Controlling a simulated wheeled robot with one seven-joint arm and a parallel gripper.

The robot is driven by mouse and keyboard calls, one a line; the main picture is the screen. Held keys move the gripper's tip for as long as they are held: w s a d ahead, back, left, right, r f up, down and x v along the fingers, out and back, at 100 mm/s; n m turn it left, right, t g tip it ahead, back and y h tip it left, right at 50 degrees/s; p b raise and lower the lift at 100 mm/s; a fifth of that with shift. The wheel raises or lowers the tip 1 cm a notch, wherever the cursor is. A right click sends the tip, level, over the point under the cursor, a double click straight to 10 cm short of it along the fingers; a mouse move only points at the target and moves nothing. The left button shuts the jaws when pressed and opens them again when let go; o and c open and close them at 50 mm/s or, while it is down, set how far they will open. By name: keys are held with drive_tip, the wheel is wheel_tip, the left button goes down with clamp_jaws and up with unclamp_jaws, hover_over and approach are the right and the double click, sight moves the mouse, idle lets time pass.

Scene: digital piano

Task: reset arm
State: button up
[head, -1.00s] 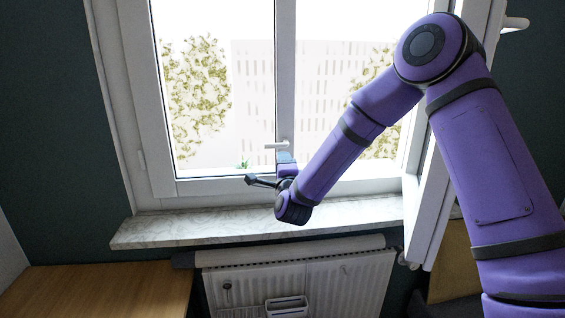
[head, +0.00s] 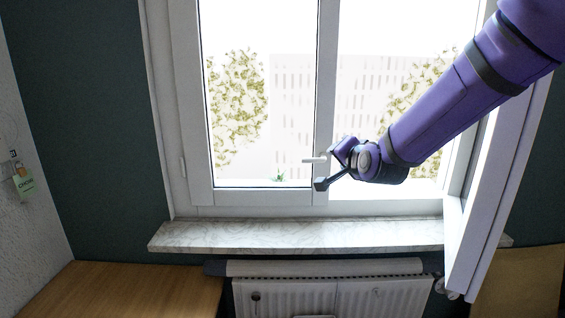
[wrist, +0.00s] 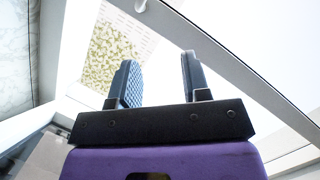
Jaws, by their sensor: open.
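My gripper (head: 327,167) is at the end of my purple arm, in front of the window, near the window handle (head: 315,160) in the head view. In the wrist view my gripper (wrist: 160,80) shows two dark padded fingers spread apart with nothing between them. Whether a finger touches the handle cannot be told from the head view.
The left window sash (head: 204,120) is shut, while the right sash (head: 497,190) stands swung open into the room beside my arm. A marble sill (head: 290,236) runs below, above a white radiator (head: 340,296). A wooden surface (head: 130,290) lies at lower left.

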drive_tip(key=s+d+r+n+g+h, duration=0.1)
drive_tip(key=s+d, duration=0.4)
drive_tip(key=s, duration=0.7)
drive_tip(key=s+d+r+n+g+h, duration=0.1)
drive_tip(key=s+d+n+g, duration=0.3)
drive_tip(key=s, duration=0.8)
drive_tip(key=s+d+r+n+g+h, duration=0.1)
drive_tip(key=s+d+g, duration=0.3)
drive_tip(key=s, duration=0.8)
drive_tip(key=d+n, duration=0.1)
drive_tip(key=d, duration=0.1)
drive_tip(key=shift+s+d+r+n, duration=0.3)
drive_tip(key=shift+s+d, duration=0.05)
drive_tip(key=shift+o, duration=0.5)
